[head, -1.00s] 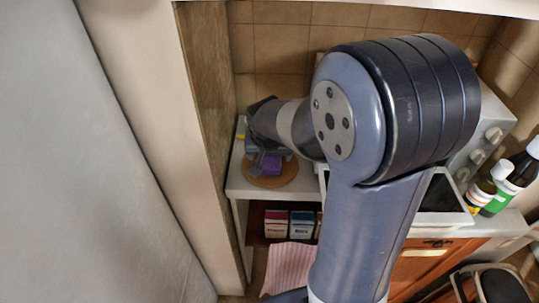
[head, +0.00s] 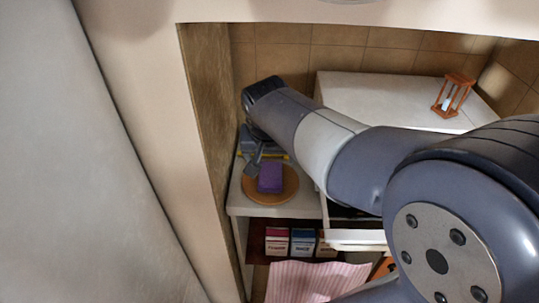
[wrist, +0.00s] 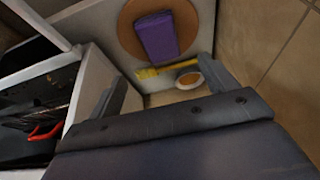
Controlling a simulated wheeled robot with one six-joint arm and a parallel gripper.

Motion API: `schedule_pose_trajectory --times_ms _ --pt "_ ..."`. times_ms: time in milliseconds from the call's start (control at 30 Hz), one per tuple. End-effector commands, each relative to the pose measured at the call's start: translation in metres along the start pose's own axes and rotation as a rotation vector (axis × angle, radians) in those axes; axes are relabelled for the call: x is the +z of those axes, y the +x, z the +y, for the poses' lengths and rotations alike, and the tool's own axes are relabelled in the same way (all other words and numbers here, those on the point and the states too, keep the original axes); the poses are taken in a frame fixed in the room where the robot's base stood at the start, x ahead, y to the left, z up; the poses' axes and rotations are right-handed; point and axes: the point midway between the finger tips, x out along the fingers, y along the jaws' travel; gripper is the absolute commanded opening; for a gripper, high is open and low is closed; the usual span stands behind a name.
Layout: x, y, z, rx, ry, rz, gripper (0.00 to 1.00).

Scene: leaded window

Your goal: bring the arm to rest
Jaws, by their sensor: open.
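My gripper (head: 252,158) is open and empty at the back left of the counter in the head view. It points down, and its two fingers (wrist: 166,84) show apart in the wrist view. A purple block (head: 270,178) rests on a round wooden board (head: 290,190). The block (wrist: 158,36) and the board (wrist: 129,40) also show in the wrist view, beyond the fingers. My gripper appears behind the block and apart from it. My arm hides much of the right side in the head view.
A yellow-handled tool (wrist: 165,70) and a small bowl (wrist: 189,79) lie by the board, near the tiled wall. A wooden-framed hourglass (head: 453,96) stands on a white top (head: 375,95). Boxes (head: 302,242) stand on the shelf below. A side wall (head: 208,120) closes the left.

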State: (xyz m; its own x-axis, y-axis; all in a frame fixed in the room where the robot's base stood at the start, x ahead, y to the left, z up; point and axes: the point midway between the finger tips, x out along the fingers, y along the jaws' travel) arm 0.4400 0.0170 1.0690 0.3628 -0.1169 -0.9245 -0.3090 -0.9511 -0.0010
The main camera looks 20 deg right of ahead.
Motion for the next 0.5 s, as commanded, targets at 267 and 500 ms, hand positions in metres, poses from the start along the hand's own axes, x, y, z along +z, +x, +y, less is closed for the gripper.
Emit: schedule_pose_trajectory --times_ms 267,500 --pt "0.000 0.018 0.000 0.002 0.001 -0.003 0.80" --pt "0.001 0.063 0.001 0.003 0.000 -0.004 0.80"
